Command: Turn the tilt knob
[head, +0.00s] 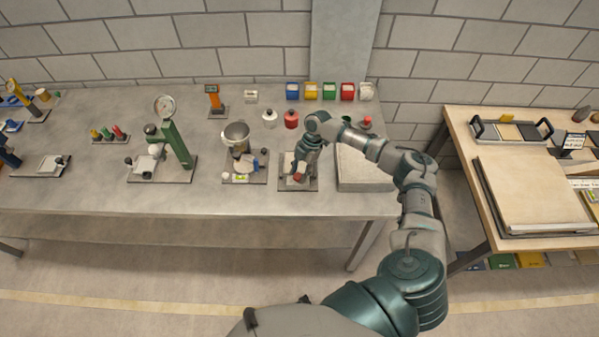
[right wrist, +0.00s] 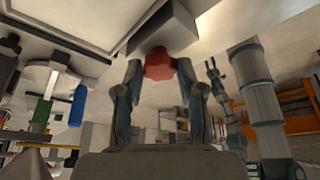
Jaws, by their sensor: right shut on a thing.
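The tilt knob is a red knob (right wrist: 160,63) under a pale block, seen close in the right wrist view. In the head view a bit of its red (head: 299,176) shows on a small device on a dark base plate (head: 298,187). My right gripper (right wrist: 160,70) has one finger on each side of the knob and is shut on it. In the head view my right gripper (head: 298,172) reaches down over the device and hides much of it. My left gripper does not show in the head view.
A device with a metal cup (head: 237,132) stands just left. A green post with a dial (head: 176,145) stands farther left. A grey box (head: 364,175) is close on the right. Red and white jars (head: 291,119) and coloured bins (head: 329,91) stand behind. The table's front strip is clear.

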